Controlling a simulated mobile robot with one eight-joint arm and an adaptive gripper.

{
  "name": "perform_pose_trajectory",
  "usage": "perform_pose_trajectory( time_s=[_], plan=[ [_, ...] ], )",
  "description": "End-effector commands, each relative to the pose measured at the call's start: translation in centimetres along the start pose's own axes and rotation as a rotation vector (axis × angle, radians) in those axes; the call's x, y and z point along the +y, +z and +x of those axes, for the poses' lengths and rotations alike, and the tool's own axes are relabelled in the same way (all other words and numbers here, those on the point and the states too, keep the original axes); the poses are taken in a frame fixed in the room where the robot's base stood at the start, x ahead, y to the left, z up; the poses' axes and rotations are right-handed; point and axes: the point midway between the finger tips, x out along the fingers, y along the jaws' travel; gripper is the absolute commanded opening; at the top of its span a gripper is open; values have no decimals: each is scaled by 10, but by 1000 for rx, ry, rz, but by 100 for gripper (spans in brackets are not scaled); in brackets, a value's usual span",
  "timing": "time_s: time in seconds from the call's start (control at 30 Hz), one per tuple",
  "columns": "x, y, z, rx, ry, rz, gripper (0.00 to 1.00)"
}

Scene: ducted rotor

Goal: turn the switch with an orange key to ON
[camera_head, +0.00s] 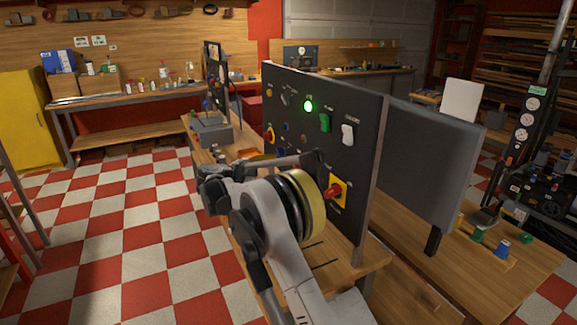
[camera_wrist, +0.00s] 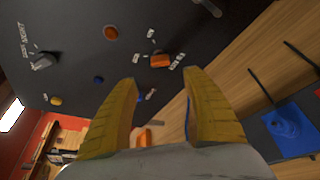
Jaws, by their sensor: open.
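In the wrist view an orange key (camera_wrist: 160,61) sits in a switch on the dark panel (camera_wrist: 70,40), with small white labels around it that I cannot read. I cannot tell which position it points to. My gripper (camera_wrist: 161,75) is open, its two yellow fingers spread apart. In this picture the key lies between and just beyond the fingertips, with no contact visible. In the head view the black panel (camera_head: 372,150) stands upright on a bench. My arm hides part of its lower face, and the fingers cannot be made out there.
The panel also bears a lit green lamp (camera_head: 308,106), a green switch (camera_head: 325,122), a white switch (camera_head: 348,134) and a red knob on a yellow plate (camera_head: 337,190). In the wrist view a red-orange button (camera_wrist: 111,32), a blue button (camera_wrist: 98,79) and a grey knob (camera_wrist: 43,61) are near the key.

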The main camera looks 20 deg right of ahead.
Motion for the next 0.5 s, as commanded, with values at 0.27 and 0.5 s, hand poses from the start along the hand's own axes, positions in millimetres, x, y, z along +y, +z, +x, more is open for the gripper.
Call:
perform_pose_trajectory(
  time_s=[0.27,0.5],
  plan=[
    [-3,-1,43,-7,-1,-2,58],
    [-3,-1,88,-4,-1,-1,58]
  ],
)
